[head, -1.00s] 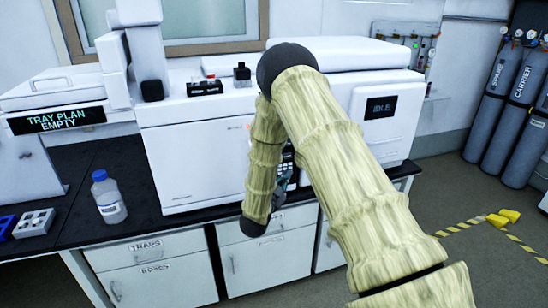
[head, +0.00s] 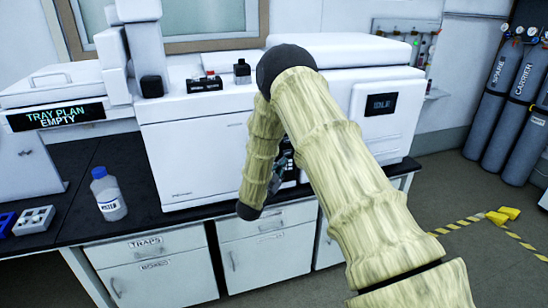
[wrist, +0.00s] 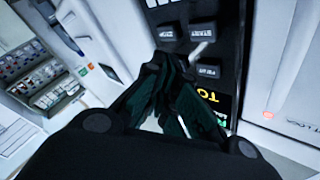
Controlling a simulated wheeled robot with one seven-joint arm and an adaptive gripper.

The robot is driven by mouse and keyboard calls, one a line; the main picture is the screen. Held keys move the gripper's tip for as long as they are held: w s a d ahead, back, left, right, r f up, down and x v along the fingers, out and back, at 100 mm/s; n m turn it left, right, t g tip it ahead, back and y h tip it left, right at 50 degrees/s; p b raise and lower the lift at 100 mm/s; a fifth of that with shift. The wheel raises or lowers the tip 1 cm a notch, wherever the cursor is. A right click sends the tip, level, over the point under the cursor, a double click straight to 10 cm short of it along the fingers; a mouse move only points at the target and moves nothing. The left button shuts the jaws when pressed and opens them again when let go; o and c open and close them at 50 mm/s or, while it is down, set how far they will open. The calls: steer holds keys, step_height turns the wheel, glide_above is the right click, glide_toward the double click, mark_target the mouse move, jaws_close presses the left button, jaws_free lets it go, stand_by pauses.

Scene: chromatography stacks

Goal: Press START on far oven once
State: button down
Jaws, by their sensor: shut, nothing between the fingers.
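A dark control panel (wrist: 184,18) with several dark keys and a small display (wrist: 213,98) in yellow and green lettering fills the middle of the wrist view.
A blue-capped bottle (head: 108,196) and a vial rack (head: 34,220) stand on the black bench at left. A sign reads TRAY PLAN EMPTY (head: 57,117). Gas cylinders (head: 530,110) stand at far right. Drawers (head: 155,275) lie below the bench.

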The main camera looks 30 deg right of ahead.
steer(key=shift+w+d+b, duration=0.25)
steer(key=shift+w+b, duration=0.1)
steer(key=shift+w, duration=0.6)
steer(key=shift+w+d+b, duration=0.2)
steer(key=shift+w+b, duration=0.15)
steer(key=shift+w, duration=0.6)
steer(key=shift+w, duration=0.2)
steer(key=shift+w+d+b, duration=0.1)
steer(key=shift+w+b, duration=0.15)
steer(key=shift+b, duration=0.1)
steer(key=shift+w+d, duration=0.1)
steer(key=shift+w, duration=0.35)
stand_by(1.0)
steer(key=shift+s, duration=0.2)
steer(key=shift+s+a+r, duration=0.1)
steer(key=shift+s+a, duration=0.15)
steer(key=shift+s, duration=0.4)
steer(key=shift+s, duration=0.1)
steer(key=shift+s+a, duration=0.2)
steer(key=shift+s, duration=0.6)
steer(key=shift+s+a, duration=0.15)
steer(key=shift+s, duration=0.6)
steer(key=shift+s+a, duration=0.2)
steer(key=shift+s, duration=0.6)
